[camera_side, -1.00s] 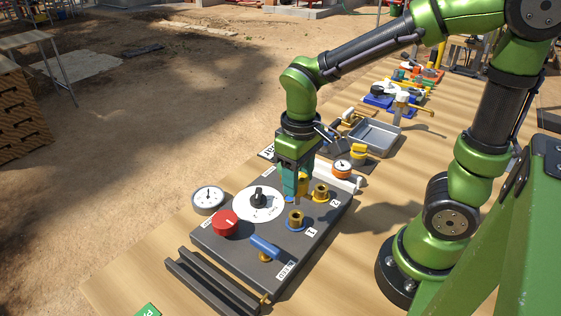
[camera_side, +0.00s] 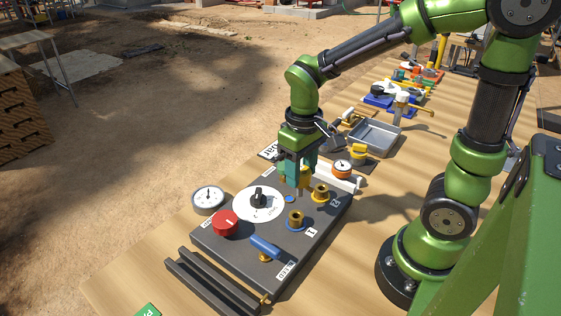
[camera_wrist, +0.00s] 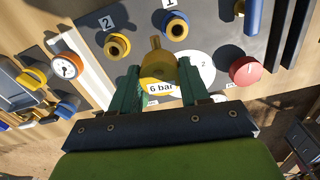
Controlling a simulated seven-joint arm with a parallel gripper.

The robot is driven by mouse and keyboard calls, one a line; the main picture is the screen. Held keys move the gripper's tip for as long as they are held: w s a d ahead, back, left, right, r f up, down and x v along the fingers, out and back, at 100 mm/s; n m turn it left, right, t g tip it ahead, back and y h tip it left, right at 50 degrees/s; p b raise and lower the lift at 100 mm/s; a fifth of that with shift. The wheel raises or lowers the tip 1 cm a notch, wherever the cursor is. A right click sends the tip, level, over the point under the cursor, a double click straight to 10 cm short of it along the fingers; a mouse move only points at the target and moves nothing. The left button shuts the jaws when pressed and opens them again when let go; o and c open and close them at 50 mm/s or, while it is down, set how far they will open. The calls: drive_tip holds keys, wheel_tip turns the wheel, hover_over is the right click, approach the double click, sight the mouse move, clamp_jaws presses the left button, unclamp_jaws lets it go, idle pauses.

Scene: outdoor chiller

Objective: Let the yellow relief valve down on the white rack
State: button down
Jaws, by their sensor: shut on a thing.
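The yellow relief valve (camera_wrist: 158,68), with a "6 bar" tag, is between my gripper's fingers in the wrist view. My gripper (camera_wrist: 160,88) is shut on it. In the side view my gripper (camera_side: 298,188) is over the dark panel, and only a little yellow of the valve (camera_side: 308,178) shows past the fingers. The white rack (camera_side: 343,183) is a pale bar along the panel's far edge, to the right of my gripper and partly hidden by it. In the wrist view the rack (camera_wrist: 82,55) is a white strip at the left, apart from the valve.
The dark panel (camera_side: 235,255) carries brass fittings marked 1 (camera_side: 295,219) and 2 (camera_side: 320,193), a red knob (camera_side: 225,223), a white dial (camera_side: 250,208) and a blue-handled valve (camera_side: 265,248). An orange gauge (camera_side: 342,168) stands beyond the rack. A grey tray (camera_side: 374,137) is farther back.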

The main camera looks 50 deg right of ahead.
drive_tip(key=w+d+m, duration=0.2)
drive_tip(key=w+d, duration=0.3)
drive_tip(key=d, duration=0.4)
drive_tip(key=w+d+m, duration=0.2)
drive_tip(key=w+d, duration=0.2)
drive_tip(key=d, duration=0.6)
drive_tip(key=shift+w+r+m, duration=0.3)
drive_tip(key=shift+w+r, duration=0.05)
drive_tip(key=shift+r, duration=0.05)
drive_tip(key=shift+a, duration=0.1)
drive_tip(key=shift+f, duration=2.5)
drive_tip(key=shift+f, duration=0.35)
drive_tip(key=shift+f, duration=1.15)
drive_tip(key=shift+f, duration=0.4)
drive_tip(key=shift+f, duration=0.6)
